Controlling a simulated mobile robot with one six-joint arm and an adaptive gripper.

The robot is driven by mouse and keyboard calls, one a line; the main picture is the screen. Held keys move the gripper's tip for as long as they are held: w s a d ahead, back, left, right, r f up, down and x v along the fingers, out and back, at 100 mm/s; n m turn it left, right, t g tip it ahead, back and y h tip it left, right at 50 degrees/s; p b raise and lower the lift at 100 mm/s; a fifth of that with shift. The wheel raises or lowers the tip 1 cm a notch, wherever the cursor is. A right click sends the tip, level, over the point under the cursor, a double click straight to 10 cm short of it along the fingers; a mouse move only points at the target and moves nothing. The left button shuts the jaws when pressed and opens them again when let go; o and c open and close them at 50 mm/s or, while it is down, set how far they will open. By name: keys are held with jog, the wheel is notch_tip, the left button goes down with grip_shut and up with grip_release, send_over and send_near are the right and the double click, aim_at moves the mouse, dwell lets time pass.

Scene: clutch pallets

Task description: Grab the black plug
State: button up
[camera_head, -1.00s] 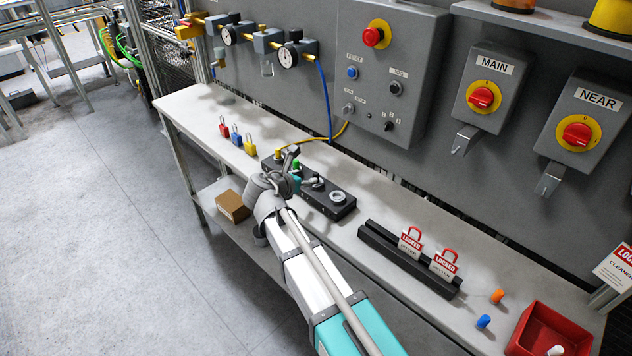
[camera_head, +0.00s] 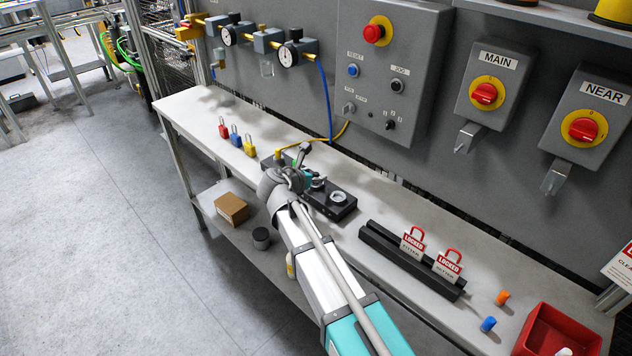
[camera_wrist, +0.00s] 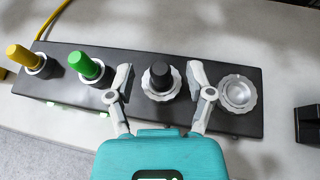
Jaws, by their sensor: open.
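The black plug (camera_wrist: 160,76) stands upright in a silvery ring socket on a long black block (camera_wrist: 57,59). In the wrist view my open gripper (camera_wrist: 157,77) has one finger on each side of the plug, with a gap on both sides. In the head view my gripper (camera_head: 308,172) is over the same block (camera_head: 337,211) on the bench, and my arm hides part of the block and the plug.
A green plug (camera_wrist: 84,65) and a yellow plug (camera_wrist: 22,55) with a yellow cable stand to the left. An empty socket (camera_wrist: 238,93) is on the right. A black rail (camera_head: 400,255) with red LOCKED tags (camera_head: 448,264) and a red bin (camera_head: 556,335) lie farther right on the bench (camera_head: 190,105).

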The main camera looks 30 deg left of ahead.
jog(key=shift+c, duration=0.2)
dwell(0.3)
grip_shut()
